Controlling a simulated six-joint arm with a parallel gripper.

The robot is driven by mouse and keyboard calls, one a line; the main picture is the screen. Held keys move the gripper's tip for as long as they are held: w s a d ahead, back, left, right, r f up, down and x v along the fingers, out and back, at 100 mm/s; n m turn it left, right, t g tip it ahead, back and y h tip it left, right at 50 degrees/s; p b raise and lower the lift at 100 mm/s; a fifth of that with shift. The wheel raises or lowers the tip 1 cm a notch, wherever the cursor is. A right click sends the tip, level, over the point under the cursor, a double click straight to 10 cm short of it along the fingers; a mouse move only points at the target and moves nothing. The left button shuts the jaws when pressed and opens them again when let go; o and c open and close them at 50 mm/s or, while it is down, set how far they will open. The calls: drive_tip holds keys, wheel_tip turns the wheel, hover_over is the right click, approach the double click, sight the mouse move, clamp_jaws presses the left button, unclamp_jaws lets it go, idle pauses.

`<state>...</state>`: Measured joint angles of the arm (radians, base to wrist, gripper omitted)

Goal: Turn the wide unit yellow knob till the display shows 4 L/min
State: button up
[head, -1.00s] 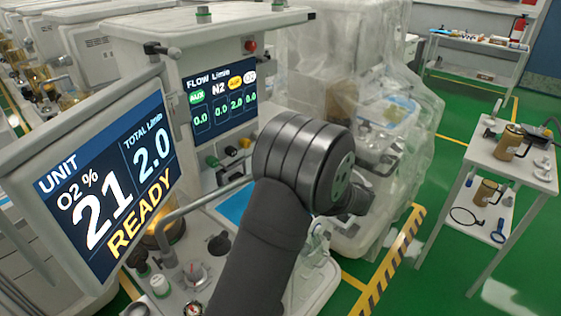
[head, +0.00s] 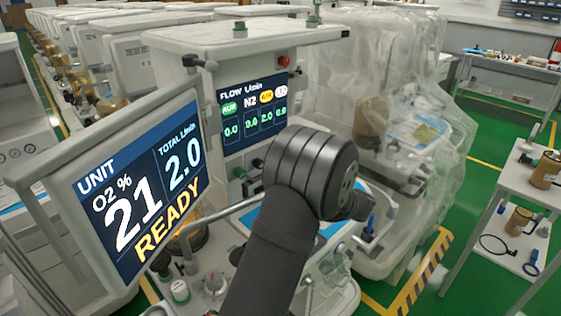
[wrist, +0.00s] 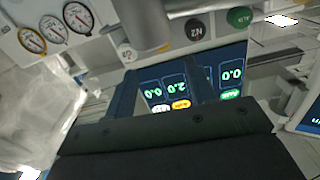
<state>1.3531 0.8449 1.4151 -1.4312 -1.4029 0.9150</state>
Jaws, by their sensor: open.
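The flow display (head: 252,113) on the wide unit reads 2.0 under the yellow label and 0.0 in the other columns. It shows upside down in the wrist view (wrist: 190,88). The large screen (head: 140,190) reads total 2.0 L/min, O2 21 % and READY. My gripper (wrist: 162,77) is open, its two dark fingers in front of the display, near the knob row. A green knob (wrist: 240,17), a black N2 knob (wrist: 195,30) and a white knob (wrist: 127,52) show there. In the head view my arm hides the gripper.
Round gauges (wrist: 78,17) sit beside the knobs in the wrist view. A grey rail (head: 215,217) crosses in front of the unit. A plastic-covered machine (head: 400,120) stands close on the right. A side table (head: 515,190) is further right, with green floor between.

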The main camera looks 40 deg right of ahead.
drive_tip(key=w, duration=0.9)
drive_tip(key=shift+w, duration=0.15)
drive_tip(key=c, duration=1)
drive_tip(key=shift+n, duration=0.8)
drive_tip(key=o, duration=1)
drive_tip(key=s, duration=1.7)
drive_tip(key=shift+s, duration=0.25)
